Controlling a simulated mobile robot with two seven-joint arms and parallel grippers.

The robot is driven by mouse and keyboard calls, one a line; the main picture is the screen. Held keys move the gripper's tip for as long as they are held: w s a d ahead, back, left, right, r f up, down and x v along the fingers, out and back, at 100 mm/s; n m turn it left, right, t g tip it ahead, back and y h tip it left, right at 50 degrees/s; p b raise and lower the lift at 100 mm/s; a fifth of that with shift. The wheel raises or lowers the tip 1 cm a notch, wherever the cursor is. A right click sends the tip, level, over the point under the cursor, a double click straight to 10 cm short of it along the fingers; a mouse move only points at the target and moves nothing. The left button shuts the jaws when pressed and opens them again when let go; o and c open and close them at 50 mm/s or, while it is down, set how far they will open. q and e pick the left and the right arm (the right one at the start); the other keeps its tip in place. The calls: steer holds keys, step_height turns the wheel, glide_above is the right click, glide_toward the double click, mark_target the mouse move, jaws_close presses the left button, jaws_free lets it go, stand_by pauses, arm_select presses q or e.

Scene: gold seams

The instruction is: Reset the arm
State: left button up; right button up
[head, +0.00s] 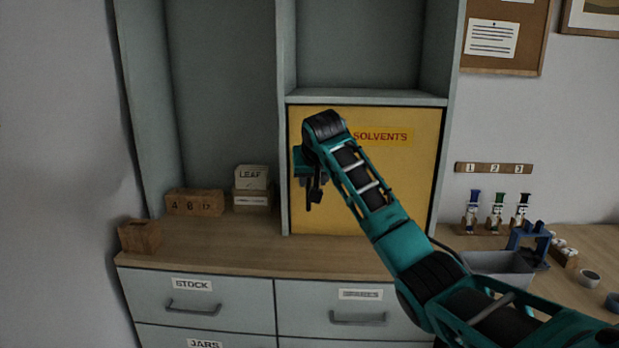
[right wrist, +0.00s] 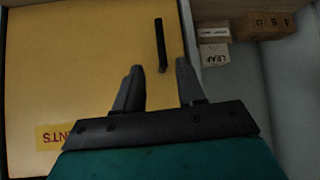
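My right arm reaches across the head view to the yellow cabinet door (head: 380,190) marked SOLVENTS, which is shut. My right gripper (head: 313,190) is near the door's left side. In the right wrist view, the yellow door (right wrist: 70,70) fills the left half. There the right gripper (right wrist: 158,66) has its two fingers apart with nothing between them held. A black upright bar handle (right wrist: 160,40) lies just past the fingertips, its lower end showing between them. Contact with the handle cannot be made out. My left gripper is in neither view.
Drawers (head: 195,295) are below.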

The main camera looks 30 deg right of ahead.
steer(key=s+a+f+n+y, duration=0.15)
steer(key=s+a+f, duration=0.25)
steer(key=f, duration=0.5)
steer(key=s+a+f+n+t+y, duration=0.15)
steer(key=s+a+f, duration=0.25)
steer(key=f, duration=0.6)
steer(key=s+a+f+n, duration=0.2)
steer(key=s+a+f, duration=0.15)
steer(key=f, duration=0.55)
steer(key=s+a+f+y, duration=0.1)
steer(key=s+a+f, duration=0.1)
steer(key=s, duration=0.6)
steer(key=s+a+f+n, duration=0.1)
steer(key=s+a+f, duration=0.2)
steer(key=s, duration=0.5)
steer(key=s+a+f+n+t+y, duration=0.1)
steer(key=s+a+f, duration=0.2)
steer(key=s, duration=0.5)
steer(key=shift+a+f+y, duration=0.15)
steer(key=shift+y, duration=0.15)
